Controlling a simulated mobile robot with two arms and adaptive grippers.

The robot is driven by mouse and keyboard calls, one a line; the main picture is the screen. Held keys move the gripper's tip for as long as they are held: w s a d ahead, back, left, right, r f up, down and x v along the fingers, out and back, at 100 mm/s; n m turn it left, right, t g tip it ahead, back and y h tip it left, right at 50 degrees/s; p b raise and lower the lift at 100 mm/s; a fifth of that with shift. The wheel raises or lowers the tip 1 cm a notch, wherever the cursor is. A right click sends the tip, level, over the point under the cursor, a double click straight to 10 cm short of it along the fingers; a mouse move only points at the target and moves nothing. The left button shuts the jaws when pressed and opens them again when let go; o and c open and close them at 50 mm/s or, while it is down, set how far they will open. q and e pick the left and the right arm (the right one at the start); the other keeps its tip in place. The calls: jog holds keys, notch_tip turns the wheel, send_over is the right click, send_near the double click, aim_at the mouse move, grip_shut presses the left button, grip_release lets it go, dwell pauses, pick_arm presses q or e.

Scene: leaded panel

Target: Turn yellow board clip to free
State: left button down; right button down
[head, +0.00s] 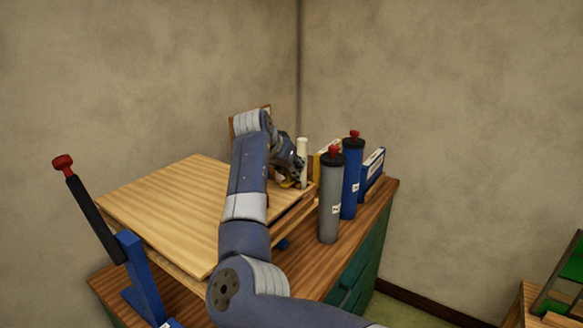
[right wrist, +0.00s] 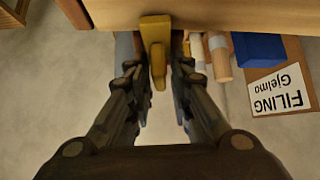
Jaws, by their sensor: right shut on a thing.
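The yellow board clip (right wrist: 155,48) sits at the edge of the wooden board in the right wrist view, with its narrow arm pointing down between my fingers. In the head view a small bit of the yellow clip (head: 287,184) shows under my right gripper (head: 297,172), at the far right side of the board (head: 165,205). My right gripper, also in the right wrist view (right wrist: 155,80), is shut on the clip's narrow arm. The wrist hides most of the clip in the head view. My left gripper is in neither view.
A grey canister (head: 330,205) and a blue canister (head: 351,180) with red tops stand close to the right of my arm. A blue lever tool (head: 140,270) with a black handle stands front left. A box labelled FILING (right wrist: 282,92) lies at right in the wrist view.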

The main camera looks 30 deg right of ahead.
jog(key=n+t+y+p, duration=0.1)
jog(key=n+t+p, duration=0.1)
jog(key=n, duration=0.1)
jog(key=n+t+y+p, duration=0.1)
jog(key=n, duration=0.1)
jog(key=shift+s+d+r+y, duration=0.1)
jog(key=shift+r+y, duration=0.15)
jog(key=shift+y, duration=0.05)
jog(key=n+y+p, duration=0.2)
jog(key=n+t+y+p, duration=0.1)
jog(key=n+y+p, duration=0.1)
jog(key=n, duration=0.1)
jog(key=shift+n+t, duration=0.3)
jog(key=n+y+p, duration=0.1)
jog(key=n+y, duration=0.1)
jog(key=shift+f+n+p, duration=0.15)
jog(key=shift+n+p, duration=0.15)
jog(key=shift+f+n+y, duration=0.1)
jog(key=shift+n+y, duration=1.2)
jog(key=shift+n, duration=0.4)
jog(key=shift+g, duration=0.4)
jog(key=c, duration=1.7)
grip_release()
